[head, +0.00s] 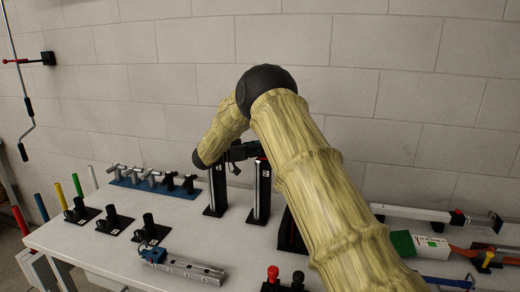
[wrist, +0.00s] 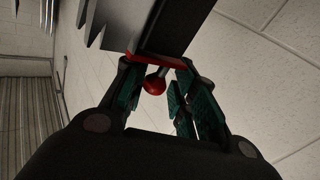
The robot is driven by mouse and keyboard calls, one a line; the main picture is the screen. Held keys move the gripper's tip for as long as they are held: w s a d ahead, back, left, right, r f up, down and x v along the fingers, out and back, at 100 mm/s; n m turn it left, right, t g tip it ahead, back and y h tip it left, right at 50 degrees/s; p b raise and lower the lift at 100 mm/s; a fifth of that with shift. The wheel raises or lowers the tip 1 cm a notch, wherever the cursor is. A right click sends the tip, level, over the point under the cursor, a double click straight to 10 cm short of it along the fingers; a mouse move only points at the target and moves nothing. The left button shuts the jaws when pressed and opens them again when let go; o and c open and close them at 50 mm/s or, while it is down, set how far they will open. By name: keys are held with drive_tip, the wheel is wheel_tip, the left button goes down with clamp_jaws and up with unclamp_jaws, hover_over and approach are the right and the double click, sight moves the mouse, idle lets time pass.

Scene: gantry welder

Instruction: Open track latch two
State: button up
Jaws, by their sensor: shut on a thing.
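Two dark upright posts stand on the white table in the head view. The right post (head: 262,195) has a label that looks like a 2, and a bit of red shows at its top. The left post (head: 217,190) stands beside it. My gripper (head: 242,152) is at the top of the right post, partly hidden by my arm. In the wrist view my gripper (wrist: 158,82) has its teal-padded fingers on either side of a red latch piece (wrist: 160,63) with a round red knob (wrist: 154,84). It is shut on this piece; the exact contact is hard to see.
The white table (head: 95,252) holds a blue rack (head: 150,188) of clamps, several black-based fixtures (head: 150,232) and a metal rail (head: 190,269) in front. Red and black knobs (head: 273,274) and a green-and-white box (head: 420,245) lie to the right. A wall stands close behind.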

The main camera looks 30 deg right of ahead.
drive_tip(key=shift+s+f, duration=0.25)
drive_tip(key=shift+f, duration=0.15)
drive_tip(key=o, duration=0.8)
drive_tip(key=shift+d, duration=0.1)
drive_tip(key=shift+o, duration=0.4)
drive_tip(key=shift+s+d+r, duration=0.1)
drive_tip(key=shift+s+r, duration=0.15)
drive_tip(key=shift+w+a+r, duration=0.1)
drive_tip(key=shift+w+a, duration=0.15)
drive_tip(key=shift+a, duration=0.1)
drive_tip(key=w+a, duration=0.2)
drive_tip(key=a, duration=0.9)
drive_tip(key=shift+a, duration=0.35)
drive_tip(key=shift+w, duration=0.1)
